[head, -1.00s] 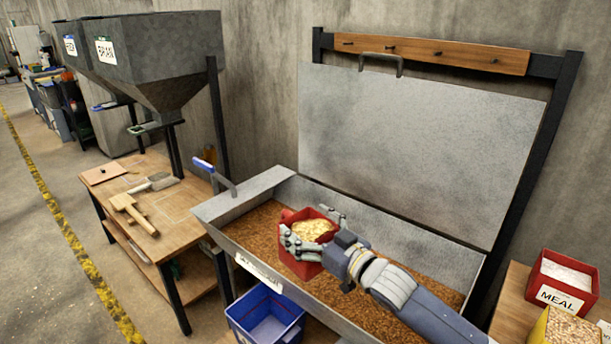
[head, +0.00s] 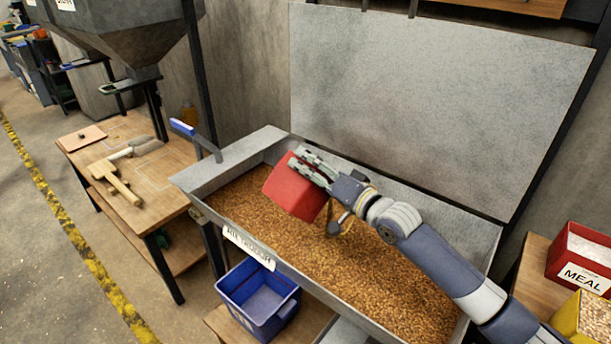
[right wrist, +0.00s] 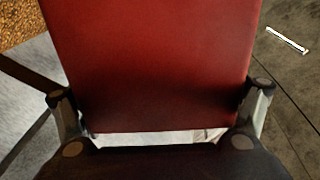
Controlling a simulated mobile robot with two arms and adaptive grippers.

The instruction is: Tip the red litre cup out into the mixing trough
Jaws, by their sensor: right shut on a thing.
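The red litre cup (head: 294,189) is held over the left part of the mixing trough (head: 215,178), tilted well over, with its mouth turned away from the head camera. My right gripper (head: 309,172) is shut on it. In the right wrist view the cup's red wall (right wrist: 155,65) fills the middle between the two fingers (right wrist: 160,115). The inside of the cup is hidden, so I cannot tell what is in it. Brown grain (head: 370,270) covers the trough's bottom. My left gripper is not in view.
A blue-handled tool (head: 195,137) stands at the trough's left end. A blue bin (head: 258,299) sits below the trough's front. A wooden bench (head: 150,195) with a mallet is to the left. A red MEAL box (head: 584,258) and a yellow box (head: 582,318) stand at right.

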